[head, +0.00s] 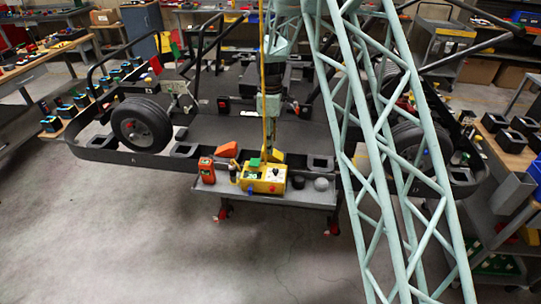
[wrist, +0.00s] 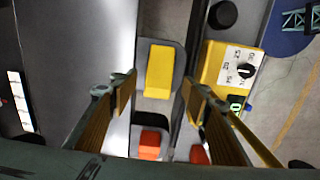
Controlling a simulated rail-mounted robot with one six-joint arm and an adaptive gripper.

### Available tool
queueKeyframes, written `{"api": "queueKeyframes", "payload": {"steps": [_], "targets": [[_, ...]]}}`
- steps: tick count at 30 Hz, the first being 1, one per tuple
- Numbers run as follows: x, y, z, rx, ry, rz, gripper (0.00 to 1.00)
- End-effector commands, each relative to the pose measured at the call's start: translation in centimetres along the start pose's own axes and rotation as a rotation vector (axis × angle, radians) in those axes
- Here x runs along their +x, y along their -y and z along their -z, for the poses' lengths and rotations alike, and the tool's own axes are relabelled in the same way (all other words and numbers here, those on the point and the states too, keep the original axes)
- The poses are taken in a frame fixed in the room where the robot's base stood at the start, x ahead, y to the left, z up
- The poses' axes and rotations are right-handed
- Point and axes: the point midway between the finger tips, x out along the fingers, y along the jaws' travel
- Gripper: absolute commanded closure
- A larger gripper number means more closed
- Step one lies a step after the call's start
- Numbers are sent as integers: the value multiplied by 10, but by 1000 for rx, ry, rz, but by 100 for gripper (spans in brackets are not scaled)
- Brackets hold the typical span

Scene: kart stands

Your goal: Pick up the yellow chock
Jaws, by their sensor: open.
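The yellow chock (wrist: 159,71) lies in a grey holder (wrist: 153,103) in the wrist view. My gripper (wrist: 158,84) is open, with one finger to the left of the chock and one to the right. The fingers do not appear to touch it, and the gap between them is empty. In the head view my gripper (head: 271,122) points down over the small grey stand. A bit of the yellow chock (head: 278,155) shows there behind the yellow control box, which hides part of it.
The yellow control box (head: 264,179) with a dial stands close by; it also shows right of my gripper in the wrist view (wrist: 212,62). An orange chock (head: 226,149) and an orange handheld device (head: 206,170) are to the left. An empty black holder (head: 320,162) is to the right.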

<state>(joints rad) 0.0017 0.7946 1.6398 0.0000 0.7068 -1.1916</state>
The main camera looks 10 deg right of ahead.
Motion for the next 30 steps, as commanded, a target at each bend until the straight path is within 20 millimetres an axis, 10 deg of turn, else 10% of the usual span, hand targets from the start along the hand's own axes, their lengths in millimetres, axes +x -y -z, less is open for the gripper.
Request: {"api": "queueKeyframes", "payload": {"steps": [16,30], "targets": [[47,-1,0,0,0,1,57],[51,-1,0,0,0,0,57]]}}
